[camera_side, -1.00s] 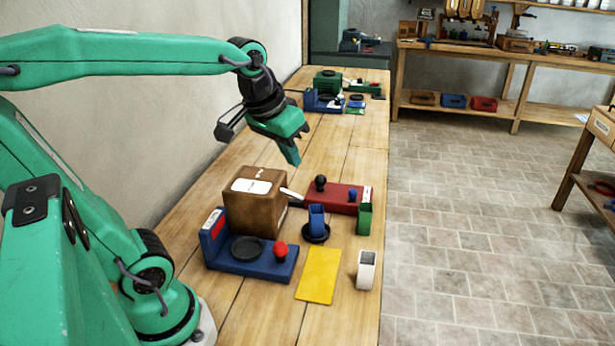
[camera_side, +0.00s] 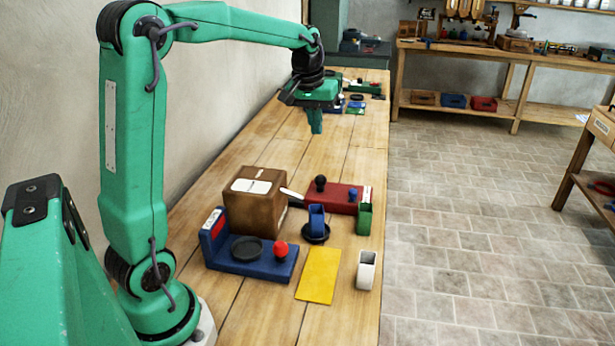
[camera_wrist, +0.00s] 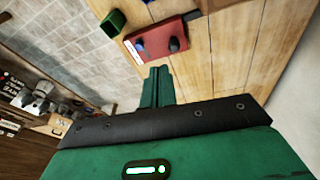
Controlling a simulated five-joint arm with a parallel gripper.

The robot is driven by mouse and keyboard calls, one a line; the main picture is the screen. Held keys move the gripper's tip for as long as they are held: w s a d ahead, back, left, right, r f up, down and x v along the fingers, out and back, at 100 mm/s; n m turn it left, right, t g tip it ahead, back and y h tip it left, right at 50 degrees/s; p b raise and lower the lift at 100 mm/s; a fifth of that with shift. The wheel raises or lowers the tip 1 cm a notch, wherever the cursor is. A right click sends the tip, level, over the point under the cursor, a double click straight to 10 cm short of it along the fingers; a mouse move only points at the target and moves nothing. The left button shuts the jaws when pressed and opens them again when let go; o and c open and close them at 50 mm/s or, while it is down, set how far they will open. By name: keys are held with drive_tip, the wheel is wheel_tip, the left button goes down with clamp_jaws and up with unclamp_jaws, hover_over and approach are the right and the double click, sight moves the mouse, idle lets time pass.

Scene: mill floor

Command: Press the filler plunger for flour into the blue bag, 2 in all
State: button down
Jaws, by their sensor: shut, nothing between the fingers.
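The blue bag (camera_side: 317,216), small and open-topped, stands upright on a round black dish (camera_side: 315,238) at the middle of the bench. Behind it lies a red block (camera_side: 338,200) with a black knob (camera_side: 320,184) and a blue knob (camera_side: 353,194). I cannot tell which knob, if either, is the flour plunger. The red block (camera_wrist: 160,38) also shows in the wrist view, past my fingers. My gripper (camera_side: 316,131) is shut and empty, pointing down above the bench beyond the red block, touching nothing. The blue bag is not clearly visible in the wrist view.
A brown box (camera_side: 254,205) stands left of the dish. A blue base (camera_side: 262,266) with a black plate and red button lies in front. A green container (camera_side: 364,219), a white container (camera_side: 366,270) and a yellow sheet (camera_side: 318,275) are nearby. Bare wood surrounds the area below my gripper.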

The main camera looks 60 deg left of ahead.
drive_tip(key=n, duration=0.2)
hover_over(319, 177)
drive_tip(key=s, duration=0.2)
drive_tip(key=f, duration=0.3)
drive_tip(key=shift+s+d+f+g, duration=0.15)
drive_tip(key=shift+d+f+g, duration=0.15)
drive_tip(key=shift+d, duration=0.1)
drive_tip(key=f, duration=0.4)
drive_tip(key=w+f, duration=0.1)
drive_tip(key=f, duration=0.4)
drive_tip(key=w+f, duration=0.1)
drive_tip(key=f, duration=0.3)
drive_tip(key=shift+w+a+f, duration=0.1)
drive_tip(key=shift+a+f, duration=0.25)
drive_tip(key=shift+f, duration=1.05)
wheel_tip(319, 177, up, 14)
drive_tip(key=s, duration=0.2)
drive_tip(key=shift+d, duration=0.35)
